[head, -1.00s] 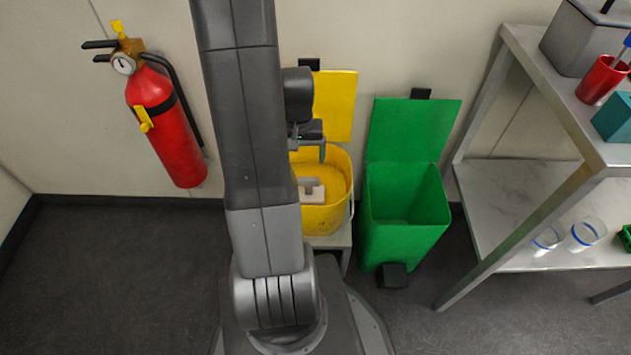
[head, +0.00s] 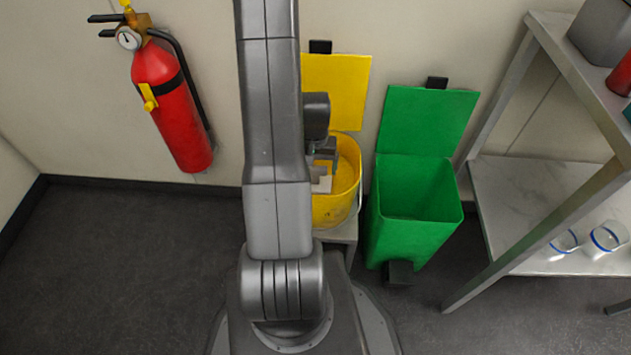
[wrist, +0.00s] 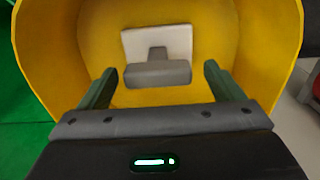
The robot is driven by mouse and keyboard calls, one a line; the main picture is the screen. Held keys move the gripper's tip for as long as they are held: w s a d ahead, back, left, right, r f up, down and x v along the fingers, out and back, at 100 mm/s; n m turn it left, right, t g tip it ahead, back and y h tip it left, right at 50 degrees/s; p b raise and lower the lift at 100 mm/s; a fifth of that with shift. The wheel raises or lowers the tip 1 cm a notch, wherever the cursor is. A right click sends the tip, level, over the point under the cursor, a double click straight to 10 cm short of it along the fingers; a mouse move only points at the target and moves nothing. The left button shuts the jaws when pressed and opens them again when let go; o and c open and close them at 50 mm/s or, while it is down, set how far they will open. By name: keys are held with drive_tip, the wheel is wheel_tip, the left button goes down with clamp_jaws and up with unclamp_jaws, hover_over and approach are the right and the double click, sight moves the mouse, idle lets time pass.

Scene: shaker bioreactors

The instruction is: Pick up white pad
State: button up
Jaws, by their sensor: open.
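The white pad (wrist: 180,40) lies inside the yellow bucket (wrist: 60,45), with a grey handle block (wrist: 158,73) on it. In the head view a small part of the pad (head: 323,186) shows in the bucket (head: 346,205), mostly hidden by my arm. My gripper (wrist: 160,82) is open in the wrist view, its two dark green fingers apart on either side of the handle's near end. I cannot tell how far above the handle the fingertips are.
The yellow bucket stands on a low grey stand (head: 345,232). A green bin (head: 412,228) with its lid up stands right of it. A metal shelf (head: 520,195) with glass beakers (head: 606,238) is farther right.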

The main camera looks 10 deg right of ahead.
sight(315, 176)
wheel_tip(315, 176, down, 4)
drive_tip(key=shift+s+f+b, duration=0.15)
drive_tip(key=shift+b, duration=0.5)
drive_tip(key=c, duration=1.2)
wheel_tip(315, 176, up, 10)
drive_tip(key=p, duration=0.3)
